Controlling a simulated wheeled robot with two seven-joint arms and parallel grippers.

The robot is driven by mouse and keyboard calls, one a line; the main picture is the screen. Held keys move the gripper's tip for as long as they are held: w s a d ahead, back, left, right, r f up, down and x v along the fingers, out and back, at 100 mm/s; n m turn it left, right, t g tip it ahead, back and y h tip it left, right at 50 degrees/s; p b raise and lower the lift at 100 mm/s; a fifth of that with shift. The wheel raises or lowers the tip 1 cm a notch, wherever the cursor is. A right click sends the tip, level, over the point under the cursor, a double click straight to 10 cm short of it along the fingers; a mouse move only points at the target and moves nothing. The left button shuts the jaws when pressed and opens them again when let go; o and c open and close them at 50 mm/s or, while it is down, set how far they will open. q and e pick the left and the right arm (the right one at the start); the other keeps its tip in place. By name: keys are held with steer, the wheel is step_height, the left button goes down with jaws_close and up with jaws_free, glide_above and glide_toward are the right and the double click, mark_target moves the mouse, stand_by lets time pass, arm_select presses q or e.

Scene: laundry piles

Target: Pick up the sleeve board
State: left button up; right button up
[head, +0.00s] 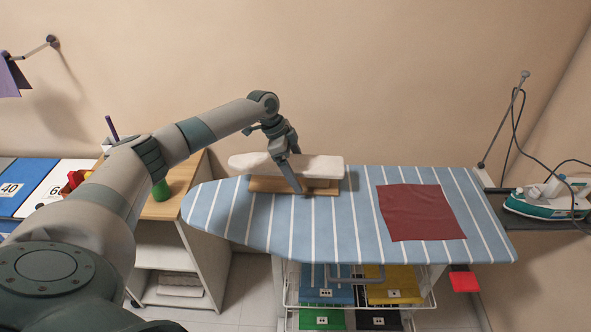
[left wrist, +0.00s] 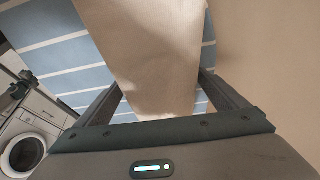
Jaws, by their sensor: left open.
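The sleeve board has a cream padded top (head: 318,165) over a wooden base (head: 322,187). It lies on the blue-and-white striped ironing board (head: 232,222), toward its left part. My left gripper (head: 297,172) is open at the middle of the sleeve board and points down. In the left wrist view the cream top (left wrist: 150,50) runs between the two spread fingers, one on each side. Whether the fingers touch it I cannot tell. One finger covers part of the sleeve board in the head view. My right gripper is not in view.
A dark red cloth (head: 420,212) lies flat on the ironing board to the right. An iron (head: 550,200) stands on a side shelf at the far right. Wire baskets (head: 290,298) hang below. A wooden-topped cabinet (head: 172,207) with a green item stands at the left.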

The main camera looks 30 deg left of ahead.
arm_select(q)
steer(key=shift+x, duration=0.95)
steer(key=shift+d+f, duration=0.1)
steer(key=shift+f, duration=0.15)
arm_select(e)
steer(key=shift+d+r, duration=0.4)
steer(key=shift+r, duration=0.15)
arm_select(q)
steer(key=shift+w, duration=0.1)
steer(key=shift+r, duration=0.1)
steer(key=c, duration=1.6)
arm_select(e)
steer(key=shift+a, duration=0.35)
